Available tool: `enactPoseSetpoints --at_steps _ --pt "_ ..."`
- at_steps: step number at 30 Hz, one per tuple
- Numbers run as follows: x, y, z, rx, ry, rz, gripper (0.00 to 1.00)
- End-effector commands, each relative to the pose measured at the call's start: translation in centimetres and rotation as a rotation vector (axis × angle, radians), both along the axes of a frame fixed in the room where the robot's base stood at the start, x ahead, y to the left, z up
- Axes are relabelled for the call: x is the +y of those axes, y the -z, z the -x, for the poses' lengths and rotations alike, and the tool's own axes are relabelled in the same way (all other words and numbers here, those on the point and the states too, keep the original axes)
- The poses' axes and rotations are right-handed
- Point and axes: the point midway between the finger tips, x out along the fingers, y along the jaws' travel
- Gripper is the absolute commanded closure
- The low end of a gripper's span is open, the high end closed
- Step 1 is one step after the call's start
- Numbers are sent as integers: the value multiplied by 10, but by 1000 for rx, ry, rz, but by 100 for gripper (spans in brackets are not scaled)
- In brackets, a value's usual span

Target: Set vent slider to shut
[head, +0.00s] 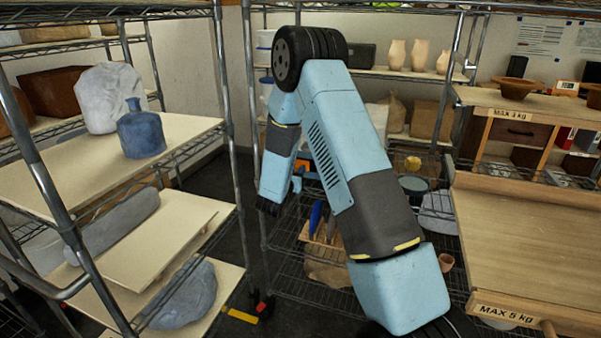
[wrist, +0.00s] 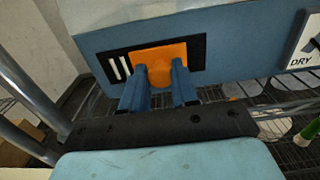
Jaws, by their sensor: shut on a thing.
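In the wrist view, the orange vent slider (wrist: 158,53) sits in a black plate (wrist: 198,47) on a blue-grey panel (wrist: 235,35). Pale vent slots (wrist: 118,68) show uncovered to the left of the slider. My gripper (wrist: 160,78) has its two blue fingers on either side of the slider's knob and is shut on it. In the head view, my arm hides most of this area and the grip itself cannot be made out.
A white dial plate marked DRY (wrist: 307,42) is on the panel at right in the wrist view. A metal rack post (wrist: 28,90) stands at left. In the head view, a shelf with a blue bottle (head: 141,132) is at left and a wooden bench (head: 530,240) at right.

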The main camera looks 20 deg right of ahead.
Motion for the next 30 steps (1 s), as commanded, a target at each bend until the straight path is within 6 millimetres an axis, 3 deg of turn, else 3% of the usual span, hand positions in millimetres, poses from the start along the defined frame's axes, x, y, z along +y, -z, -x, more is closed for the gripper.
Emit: enactPoseSetpoints --at_steps 9,20,21,27,30 --pt "34 0 -24 -1 -3 0 100" --pt "39 -1 -27 -3 -6 -2 100" --pt "39 -1 -28 -3 -7 -2 68" --pt "38 -1 -27 -3 -6 -2 49" --pt "38 -1 -27 -2 -4 -1 47"
